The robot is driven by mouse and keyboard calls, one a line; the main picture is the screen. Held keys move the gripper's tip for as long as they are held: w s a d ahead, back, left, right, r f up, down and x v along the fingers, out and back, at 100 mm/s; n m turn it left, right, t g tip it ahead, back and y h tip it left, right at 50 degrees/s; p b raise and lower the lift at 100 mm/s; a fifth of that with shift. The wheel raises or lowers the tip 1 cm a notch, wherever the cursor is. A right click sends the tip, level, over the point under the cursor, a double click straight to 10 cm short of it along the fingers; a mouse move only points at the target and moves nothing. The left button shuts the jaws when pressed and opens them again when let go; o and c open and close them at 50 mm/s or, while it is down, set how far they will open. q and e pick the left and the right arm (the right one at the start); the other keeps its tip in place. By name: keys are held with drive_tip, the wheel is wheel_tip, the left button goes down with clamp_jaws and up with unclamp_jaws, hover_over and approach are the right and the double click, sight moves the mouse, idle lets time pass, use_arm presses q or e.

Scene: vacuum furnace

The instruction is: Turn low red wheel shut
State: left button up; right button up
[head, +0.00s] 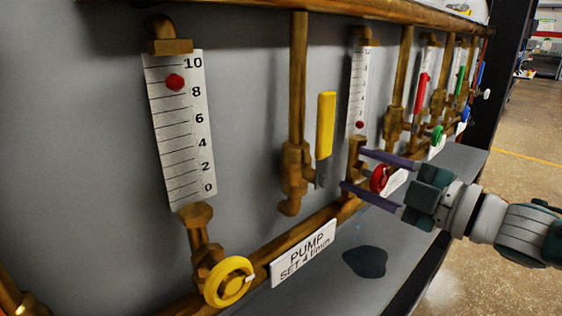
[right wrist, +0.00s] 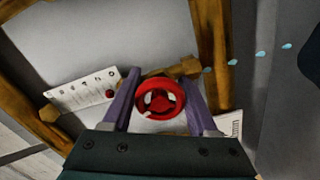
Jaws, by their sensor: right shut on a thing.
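The low red wheel (head: 379,179) sits on a brass valve below a white flow scale (head: 357,95) at the middle of the head view. It also shows in the right wrist view (right wrist: 160,98), with a small white mark at its lower left rim. My right gripper (head: 353,168) has its two purple fingers on either side of the wheel, shut on it; they also show in the right wrist view (right wrist: 162,76). A red float (head: 360,125) sits low in the scale above this wheel. My left gripper is not in view.
A yellow wheel (head: 229,282) and a yellow lever (head: 326,124) stand left of the red wheel. A raised red lever (head: 422,93) and a green wheel (head: 437,134) are further right. A dark puddle (head: 365,262) lies on the grey ledge (head: 405,240). Open floor lies at right.

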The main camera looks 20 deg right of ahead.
drive_tip(key=m, duration=0.3)
drive_tip(key=shift+m+p, duration=0.3)
drive_tip(key=shift+m, duration=0.4)
drive_tip(key=o, duration=1.4)
drive_tip(key=shift+c, duration=0.2)
